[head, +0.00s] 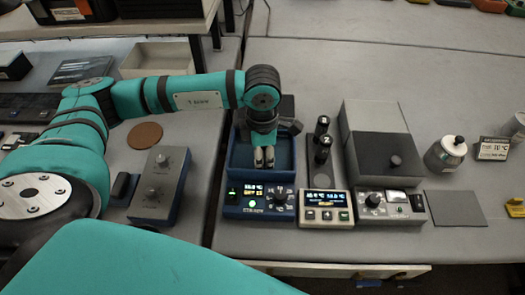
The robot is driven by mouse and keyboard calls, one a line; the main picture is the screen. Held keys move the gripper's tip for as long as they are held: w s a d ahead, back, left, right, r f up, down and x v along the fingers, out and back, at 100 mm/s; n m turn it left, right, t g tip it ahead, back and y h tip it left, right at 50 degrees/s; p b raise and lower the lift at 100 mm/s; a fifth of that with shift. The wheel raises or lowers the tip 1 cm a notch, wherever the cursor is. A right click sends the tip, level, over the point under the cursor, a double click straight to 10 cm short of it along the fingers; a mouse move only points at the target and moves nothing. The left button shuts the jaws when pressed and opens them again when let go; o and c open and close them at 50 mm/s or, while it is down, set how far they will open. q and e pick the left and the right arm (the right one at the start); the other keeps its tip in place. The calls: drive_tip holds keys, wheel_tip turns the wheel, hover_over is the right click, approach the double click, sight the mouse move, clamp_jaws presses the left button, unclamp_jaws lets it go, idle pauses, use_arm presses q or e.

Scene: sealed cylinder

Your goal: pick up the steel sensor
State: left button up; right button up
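My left gripper (264,157) points down over the blue tray (284,178) of a blue control unit in the middle. Its pale fingertips are side by side, almost touching, and I see nothing between them. The gripper and wrist hide part of the tray. I cannot identify the steel sensor with certainty. My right gripper is not in view.
Beside the tray are two black-topped cylinders (322,132) in a holder and a grey box with a black lid (391,155). Display panels (326,213) line the front. A knobbed grey box (160,185) lies left. A flat grey plate (455,208) lies right; open bench is behind.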

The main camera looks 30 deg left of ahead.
use_arm(q)
clamp_jaws()
